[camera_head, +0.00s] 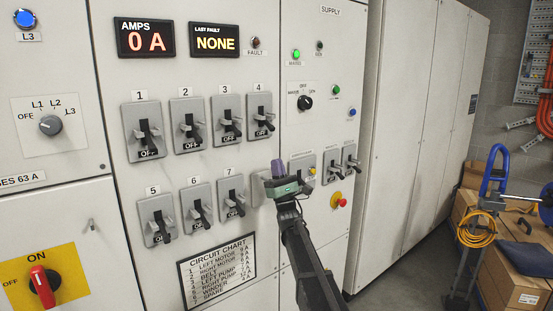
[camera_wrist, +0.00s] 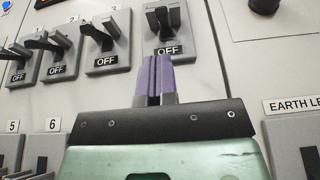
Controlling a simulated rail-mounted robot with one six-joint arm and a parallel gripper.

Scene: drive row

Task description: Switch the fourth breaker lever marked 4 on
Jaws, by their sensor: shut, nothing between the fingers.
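The fourth breaker (camera_head: 259,115) is at the right end of the upper row, under a label marked 4. Its dark lever (camera_head: 263,118) points down and its plate reads OFF. In the wrist view this breaker (camera_wrist: 184,42) is at top centre, with OFF showing beside the fingertips; its number is out of frame. My gripper (camera_head: 276,168) is below it, in front of the lower row's right end. Its purple fingers (camera_wrist: 159,78) are shut with nothing between them, pointing up toward the lever. The gap to the lever is hard to judge.
Breaker 3 (camera_head: 230,119) is close on the left, also OFF. Breaker 7 (camera_head: 231,198) and more switches (camera_head: 341,165) flank my gripper below. The ammeter (camera_head: 144,38) reads 0 A and last fault (camera_head: 214,41) reads NONE. A red emergency button (camera_head: 342,203) is at lower right.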

